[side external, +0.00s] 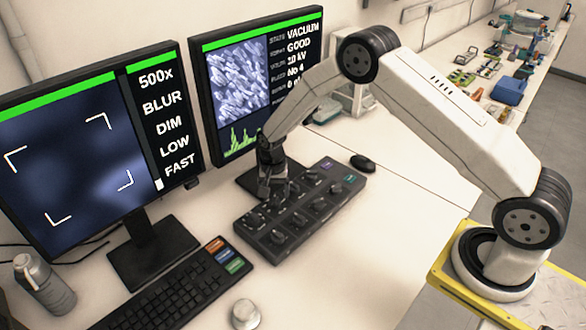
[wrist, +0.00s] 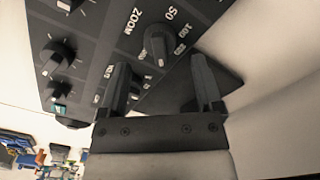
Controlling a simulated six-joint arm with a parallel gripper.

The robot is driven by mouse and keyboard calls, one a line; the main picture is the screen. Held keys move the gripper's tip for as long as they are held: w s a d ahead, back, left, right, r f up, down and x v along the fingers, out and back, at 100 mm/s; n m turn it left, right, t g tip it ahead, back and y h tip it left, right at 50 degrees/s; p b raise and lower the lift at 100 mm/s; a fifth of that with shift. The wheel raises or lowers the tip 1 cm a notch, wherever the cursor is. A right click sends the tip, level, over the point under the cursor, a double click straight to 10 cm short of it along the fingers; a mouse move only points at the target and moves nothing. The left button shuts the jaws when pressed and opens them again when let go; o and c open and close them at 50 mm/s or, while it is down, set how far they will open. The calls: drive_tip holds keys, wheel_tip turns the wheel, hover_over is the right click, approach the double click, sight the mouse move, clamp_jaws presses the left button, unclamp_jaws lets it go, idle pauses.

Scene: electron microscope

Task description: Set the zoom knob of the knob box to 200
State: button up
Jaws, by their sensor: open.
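The knob box (side external: 300,212) is a dark slab with rows of knobs on the bench in front of the monitors. The zoom knob (wrist: 158,45) shows in the wrist view, upside down under its ZOOM label with 50 and 100 marks; its exact pointer setting is hard to read. My gripper (wrist: 160,68) is open and empty, its fingers pointing toward the knob, which appears between and just beyond the tips. In the side view my gripper (side external: 270,188) is over the box's back left part and hides some knobs. The left monitor (side external: 80,160) reads 500x, BLUR, DIM, LOW, FAST.
The right monitor (side external: 240,80) stands close behind my gripper. A black mouse (side external: 362,162) is beside the box.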

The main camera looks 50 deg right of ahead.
drive_tip(key=shift+f, duration=1.25)
clamp_jaws()
